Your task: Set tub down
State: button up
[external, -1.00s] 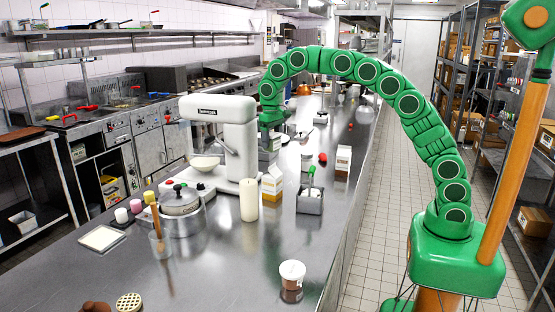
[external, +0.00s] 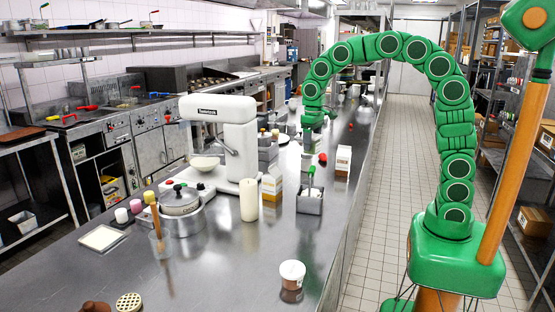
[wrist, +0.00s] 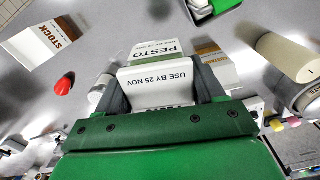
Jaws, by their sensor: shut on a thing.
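My gripper (wrist: 160,78) is shut on a white tub (wrist: 165,84) in the wrist view. Its lettering reads "USE BY 25 NOV", and a green-edged "PESTO" label (wrist: 155,50) shows at its far side. The dark fingers lie along both sides of the tub. In the external view my gripper (external: 312,128) is over the far part of the steel counter, right of the white mixer. The tub is too small and covered there to make out clearly. I cannot tell whether its base touches the counter.
A stock carton (wrist: 40,45) and a red object (wrist: 64,84) are left of the tub in the wrist view. A brown-and-white carton (wrist: 224,68) is close on its right, with a candle (wrist: 286,58) beyond. A metal caddy (external: 310,203) stands nearer on the steel counter (external: 235,270).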

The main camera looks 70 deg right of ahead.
jog(key=s+f, duration=0.2)
jog(key=s, duration=0.7)
jog(key=s+f, duration=0.2)
jog(key=s, duration=0.8)
jog(key=shift+d+f+n, duration=0.15)
jog(key=shift+f+n, duration=0.05)
jog(key=shift+n, duration=0.2)
jog(key=shift+w+d+f, duration=0.15)
jog(key=shift+w+f, duration=1.45)
jog(key=shift+w, duration=0.65)
jog(key=shift+w+d+f, duration=0.15)
jog(key=shift+w+f, duration=1.4)
jog(key=shift+w, duration=0.7)
jog(key=shift+w+d+f, duration=0.15)
jog(key=shift+w+f, duration=1.45)
jog(key=shift+w, duration=0.65)
jog(key=shift+w+f, duration=0.15)
jog(key=shift+f, duration=1.45)
jog(key=shift+f, duration=0.2)
jog(key=o, duration=1.2)
